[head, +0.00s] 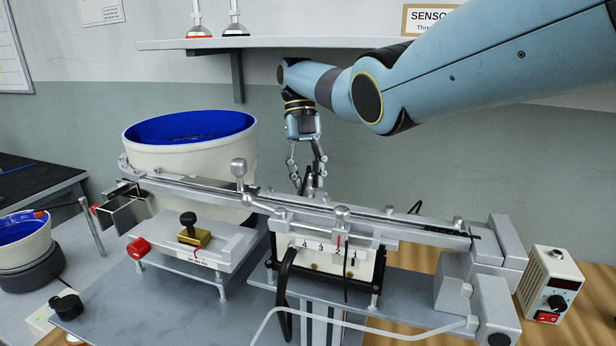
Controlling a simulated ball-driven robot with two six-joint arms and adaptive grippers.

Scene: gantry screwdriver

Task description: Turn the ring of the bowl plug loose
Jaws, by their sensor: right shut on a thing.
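My right gripper (308,172) reaches down from above, behind the long metal rail. Its fingers are closed around a small dark and grey part that stands up behind the rail, seemingly the ring of the bowl plug (309,184). The lower end of this part is hidden by the rail, and it is too small to tell whether the ring is turned. My left gripper is not in view.
A large cream bowl (190,165) with a blue inside stands left of the gripper. The metal rail (400,222) runs across in front of it. A control box (550,283) stands at right. A shelf (270,43) hangs on the wall behind.

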